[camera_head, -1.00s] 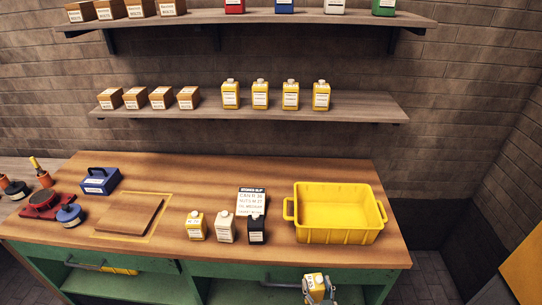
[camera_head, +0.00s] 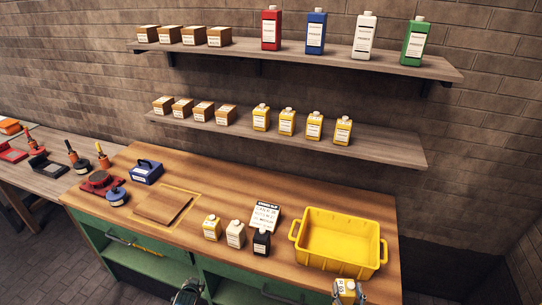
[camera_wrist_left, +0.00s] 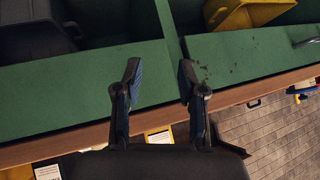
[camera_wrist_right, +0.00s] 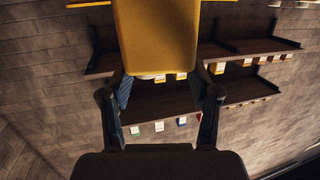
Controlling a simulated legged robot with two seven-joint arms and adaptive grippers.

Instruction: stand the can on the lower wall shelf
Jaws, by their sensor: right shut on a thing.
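A yellow can with a white label (camera_head: 346,287) is in my right gripper (camera_head: 344,296), low at the front edge of the bench. The right wrist view shows the can (camera_wrist_right: 157,35) between the two fingers (camera_wrist_right: 160,95). The lower wall shelf (camera_head: 390,146) holds brown boxes at its left and a row of similar yellow cans right of its middle. My left gripper (camera_head: 188,291) is at the bottom edge of the head view, in front of the bench. In the left wrist view its fingers (camera_wrist_left: 159,78) are apart with nothing between them.
The lower shelf's right end is bare. The upper shelf (camera_head: 440,70) above it carries boxes and coloured bottles. On the bench stand a yellow bin (camera_head: 340,255), three small cans (camera_head: 236,234), a printed slip (camera_head: 265,217) and a wooden board (camera_head: 163,205).

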